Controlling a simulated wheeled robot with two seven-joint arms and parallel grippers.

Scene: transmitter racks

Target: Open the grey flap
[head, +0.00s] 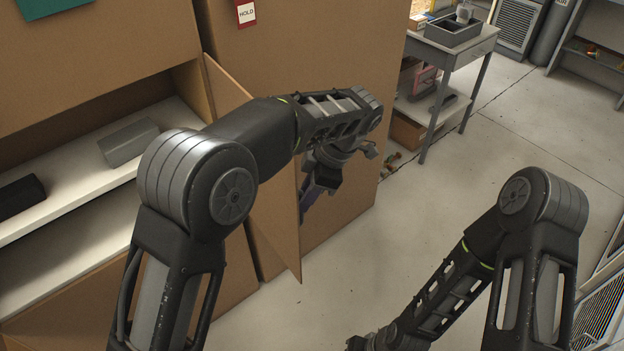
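I see no flap that is clearly grey. A tan hinged panel (274,222) stands swung out from the brown cabinet (330,60), beside an open compartment with a white shelf (75,185). My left arm crosses in front of the panel and hides its middle. My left gripper (316,190) is just to the right of the panel, close to its outer edge; I cannot tell whether it touches. Its fingers are small and dark, with a purplish part near them. My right gripper (362,344) is low at the bottom edge, partly cut off, over the floor.
A grey box (128,142) and a black box (20,196) lie on the shelf. A red-edged "HOLD" tag (245,13) hangs on the cabinet front. A grey table (455,47) with a dark tray (452,31) stands at the back. The floor (420,215) between my arms is clear.

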